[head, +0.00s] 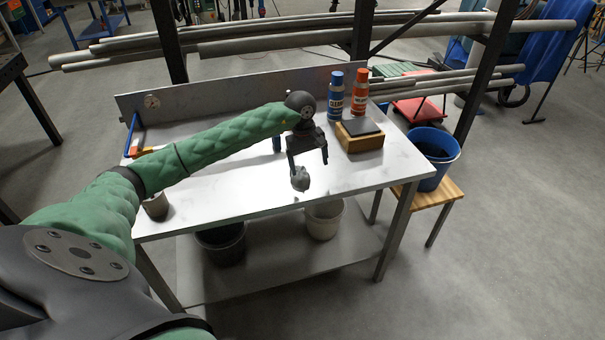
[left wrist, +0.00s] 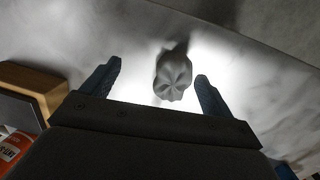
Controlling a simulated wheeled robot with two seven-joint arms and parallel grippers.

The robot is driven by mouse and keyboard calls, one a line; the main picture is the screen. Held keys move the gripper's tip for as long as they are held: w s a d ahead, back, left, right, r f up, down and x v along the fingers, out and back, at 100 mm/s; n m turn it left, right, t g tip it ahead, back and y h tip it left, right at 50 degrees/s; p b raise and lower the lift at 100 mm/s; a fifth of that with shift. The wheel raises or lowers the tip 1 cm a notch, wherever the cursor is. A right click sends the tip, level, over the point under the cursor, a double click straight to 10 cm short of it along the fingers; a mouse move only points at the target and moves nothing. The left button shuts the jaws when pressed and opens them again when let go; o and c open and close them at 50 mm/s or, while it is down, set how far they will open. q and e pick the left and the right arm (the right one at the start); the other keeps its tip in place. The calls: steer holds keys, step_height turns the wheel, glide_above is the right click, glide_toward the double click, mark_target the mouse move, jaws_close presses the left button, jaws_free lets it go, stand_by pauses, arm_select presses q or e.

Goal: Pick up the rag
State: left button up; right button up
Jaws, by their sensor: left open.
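The rag (head: 300,178) is a small crumpled grey lump on the white table top (head: 235,200), near its front edge. In the left wrist view the rag (left wrist: 173,76) lies between and beyond the two fingers, closer to the right-hand finger. My left gripper (head: 308,164) is open and points down just above and around the rag. In the left wrist view the left gripper (left wrist: 158,82) shows two spread dark fingers with nothing held. Whether a finger touches the rag cannot be told. My right gripper is not in view.
A wooden box with a dark top (head: 360,136), a blue bottle (head: 336,95) and an orange bottle (head: 360,94) stand right of the gripper. A grey cup (head: 156,206) stands at the left. A blue bucket (head: 434,158) sits on a stool. Bins stand on the lower shelf.

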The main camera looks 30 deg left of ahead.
mark_target(300, 170)
arm_select(q)
steer(key=shift+m+y, duration=0.3)
steer(key=shift+y, duration=0.5)
steer(key=a+r, duration=0.2)
steer(key=a, duration=0.1)
steer(key=shift+a+r, duration=0.1)
steer(key=shift+a, duration=0.3)
steer(key=shift+f+p, duration=0.55)
steer(key=shift+f, duration=0.6)
steer(key=shift+f+p, duration=0.25)
steer(key=shift+p, duration=0.2)
steer(key=f+p, duration=0.3)
steer(key=f, duration=0.1)
steer(key=shift+s+d, duration=0.15)
steer(key=shift+d, duration=0.1)
steer(key=shift+f, duration=0.4)
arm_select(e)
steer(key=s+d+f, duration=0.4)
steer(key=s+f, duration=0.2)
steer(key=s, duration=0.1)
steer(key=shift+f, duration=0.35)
